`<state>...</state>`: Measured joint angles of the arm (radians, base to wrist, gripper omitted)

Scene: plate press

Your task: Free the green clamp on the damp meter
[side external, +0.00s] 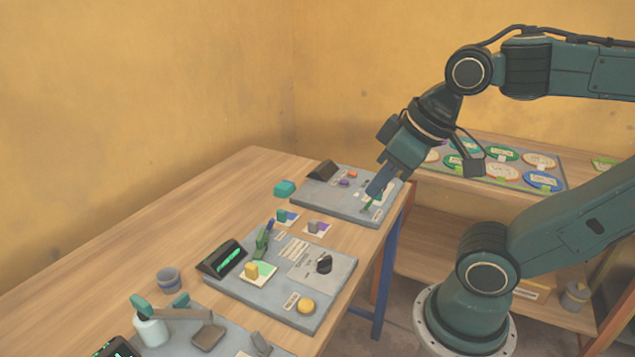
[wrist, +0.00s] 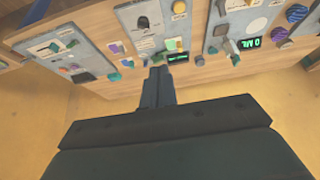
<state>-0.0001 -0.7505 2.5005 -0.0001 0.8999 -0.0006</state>
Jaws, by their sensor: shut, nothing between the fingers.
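The middle panel (side external: 225,287) has a dark box with a lit green display (side external: 228,258), which I take to be the damp meter. In the wrist view, the display (wrist: 177,57) is small and the clamp is hard to make out. My gripper (side external: 373,190) is shut and empty, pointing down over the far panel in the side view. In the wrist view, its fingers (wrist: 157,72) overlap the edge near the middle panel. It appears apart from the clamp.
The middle panel also carries a black knob (side external: 324,264) and a yellow button (side external: 305,306). The far panel (side external: 330,202) has a green lever (side external: 369,203). Bare wood lies left of the panels.

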